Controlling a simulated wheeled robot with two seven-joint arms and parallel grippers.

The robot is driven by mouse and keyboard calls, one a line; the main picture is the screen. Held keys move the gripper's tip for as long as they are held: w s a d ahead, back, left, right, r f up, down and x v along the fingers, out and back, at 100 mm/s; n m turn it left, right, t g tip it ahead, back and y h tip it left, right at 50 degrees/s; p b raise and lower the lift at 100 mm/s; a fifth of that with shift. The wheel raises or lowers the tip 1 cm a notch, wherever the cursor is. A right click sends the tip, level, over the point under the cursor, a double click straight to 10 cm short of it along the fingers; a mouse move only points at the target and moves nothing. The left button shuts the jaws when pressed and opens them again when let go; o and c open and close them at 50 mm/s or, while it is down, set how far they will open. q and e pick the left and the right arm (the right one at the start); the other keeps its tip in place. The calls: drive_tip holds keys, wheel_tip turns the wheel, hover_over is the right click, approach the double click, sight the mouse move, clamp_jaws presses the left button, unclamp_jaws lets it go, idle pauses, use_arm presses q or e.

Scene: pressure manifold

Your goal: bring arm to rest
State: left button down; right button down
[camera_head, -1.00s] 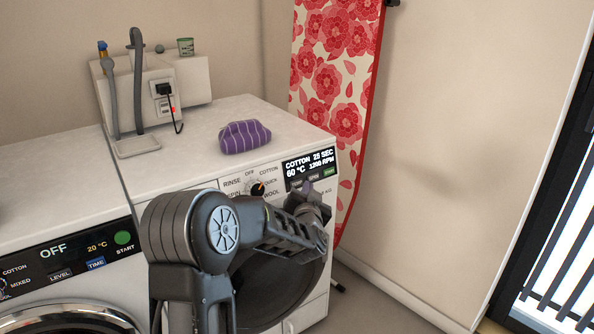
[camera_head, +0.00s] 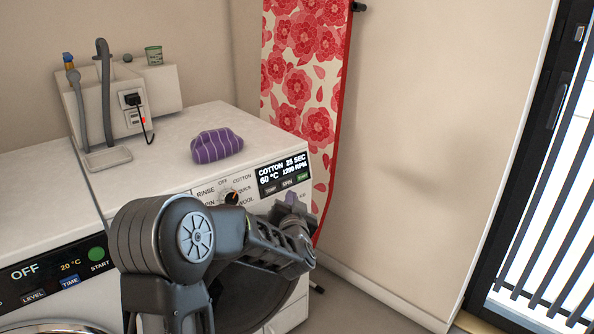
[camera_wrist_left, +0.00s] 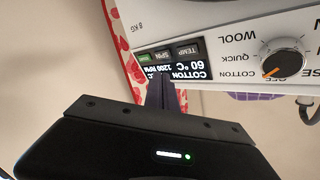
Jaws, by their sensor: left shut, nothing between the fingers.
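My left arm comes in from the lower left in the head view, bent at the elbow. My left gripper (camera_head: 291,204) is in front of the right-hand washing machine (camera_head: 262,201), near the right end of its control panel. It also shows in the left wrist view (camera_wrist_left: 166,84), where its fingers are shut with nothing between them. Past the fingers are the lit display (camera_wrist_left: 172,66), reading COTTON and 60 °C, and the dial (camera_wrist_left: 281,58). I cannot tell whether the fingertips touch the panel. My right gripper is not in view.
A purple striped pouch (camera_head: 216,146) lies on the right machine's top. A second machine (camera_head: 55,268) stands to the left, its display reading OFF. A floral ironing board (camera_head: 303,75) leans against the wall. Free floor (camera_head: 360,306) shows to the right, before a slatted door (camera_head: 545,215).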

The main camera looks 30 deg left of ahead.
use_arm(q)
drive_tip(key=s+d+f+n+g+h, duration=0.1)
drive_tip(key=s+d+f+g+h, duration=0.3)
drive_tip(key=d+f, duration=0.85)
drive_tip(key=s+d+f+n+g+h, duration=0.1)
drive_tip(key=s+d+f+h, duration=0.45)
drive_tip(key=d+f, duration=0.7)
drive_tip(key=s+d+f+g+h, duration=0.4)
drive_tip(key=s+d+f, duration=0.3)
drive_tip(key=s+f, duration=0.45)
drive_tip(key=s+d+f+m+g, duration=0.15)
drive_tip(key=s+d, duration=0.25)
drive_tip(key=s, duration=0.4)
drive_tip(key=s+d+f+m+g, duration=0.1)
drive_tip(key=s+d+f+g, duration=0.2)
drive_tip(key=s, duration=0.4)
wheel_tip(320, 180, up, 21)
drive_tip(key=p, duration=2)
drive_tip(key=shift+w+f+n+t+h+p, duration=0.15)
drive_tip(key=shift+w+n+t+h+p, duration=0.2)
drive_tip(key=shift+w+h, duration=0.1)
